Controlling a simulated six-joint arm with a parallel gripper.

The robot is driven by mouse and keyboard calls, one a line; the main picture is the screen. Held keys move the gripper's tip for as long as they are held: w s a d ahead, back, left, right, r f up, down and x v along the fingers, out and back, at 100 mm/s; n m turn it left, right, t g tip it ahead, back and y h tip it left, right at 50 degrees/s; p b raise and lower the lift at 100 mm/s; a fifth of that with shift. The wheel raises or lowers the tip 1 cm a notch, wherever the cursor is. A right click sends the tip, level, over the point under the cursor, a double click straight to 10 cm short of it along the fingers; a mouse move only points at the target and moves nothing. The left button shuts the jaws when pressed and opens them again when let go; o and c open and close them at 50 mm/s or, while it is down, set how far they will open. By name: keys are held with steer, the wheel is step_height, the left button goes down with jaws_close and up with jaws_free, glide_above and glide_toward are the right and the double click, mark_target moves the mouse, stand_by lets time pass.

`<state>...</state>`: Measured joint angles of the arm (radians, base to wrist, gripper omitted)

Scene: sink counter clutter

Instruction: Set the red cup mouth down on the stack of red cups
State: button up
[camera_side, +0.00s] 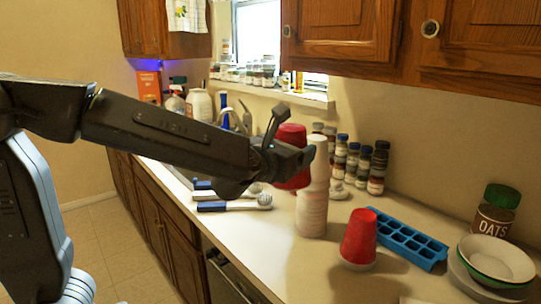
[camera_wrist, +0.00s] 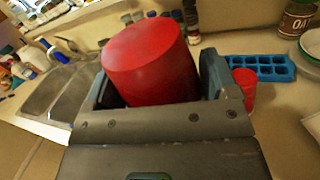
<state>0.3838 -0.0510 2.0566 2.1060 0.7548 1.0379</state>
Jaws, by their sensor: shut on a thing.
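My gripper (camera_side: 290,142) is shut on a red cup (camera_side: 292,174), held in the air behind the white cup stack in the side view. In the wrist view the held cup (camera_wrist: 150,65) fills the space between the jaws and shows a closed red end, so it appears mouth down. The red cup stack (camera_side: 358,238) stands mouth down on the counter, to the right of and nearer than the white stack. It also shows in the wrist view (camera_wrist: 246,88), right of my gripper. The held cup is higher than the red stack and apart from it.
A tall white cup stack (camera_side: 312,205) stands close to my gripper. A blue ice tray (camera_side: 405,240), stacked bowls (camera_side: 497,262) and an oats jar (camera_side: 494,212) are to the right. Spice jars (camera_side: 378,168) line the wall. Brushes (camera_side: 235,206) lie left, near the sink (camera_wrist: 60,92).

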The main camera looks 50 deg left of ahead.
steer(key=w+d, duration=0.4)
steer(key=w, duration=0.2)
glide_above(362, 223)
steer(key=w+a, duration=0.1)
steer(key=w, duration=0.1)
steer(key=f, duration=0.2)
steer(key=shift+n+y, duration=0.4)
steer(key=shift+w+d+f, duration=0.1)
steer(key=shift+f, duration=3.45)
steer(key=shift+w+d+f, duration=0.1)
steer(key=shift+f, duration=3.45)
steer(key=shift+a+f, duration=0.1)
steer(key=shift+f, duration=0.8)
steer(key=o, duration=0.8)
